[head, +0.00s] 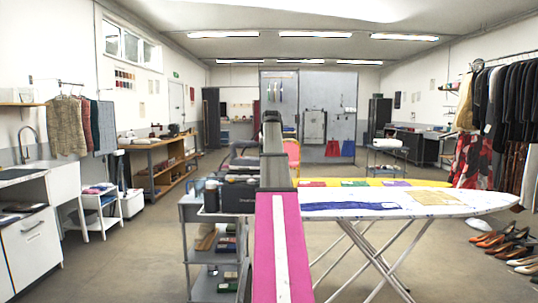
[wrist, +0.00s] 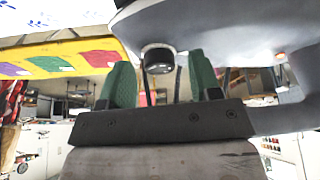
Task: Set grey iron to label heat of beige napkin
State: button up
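The beige napkin (head: 437,198) lies flat near the right end of the white ironing board (head: 480,203) in the head view. No label on it is readable. In the wrist view a large smooth pale grey body (wrist: 225,25), which appears to be the grey iron, fills the upper right. A short black round knob (wrist: 158,63) stands out from it. My gripper (wrist: 159,58) has two green fingers, apart, one to each side of the knob in the picture. I cannot tell whether they touch it. In the head view I cannot make out the iron.
A blue cloth (head: 350,206) lies on the board. A yellow strip (head: 405,182) with red, green and purple patches runs along the board's far side. A grey shelf cart (head: 205,248) stands left. Shoes (head: 490,240) lie under hanging clothes at right.

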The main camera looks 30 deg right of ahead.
jog(key=v, duration=1.1)
dwell(0.3)
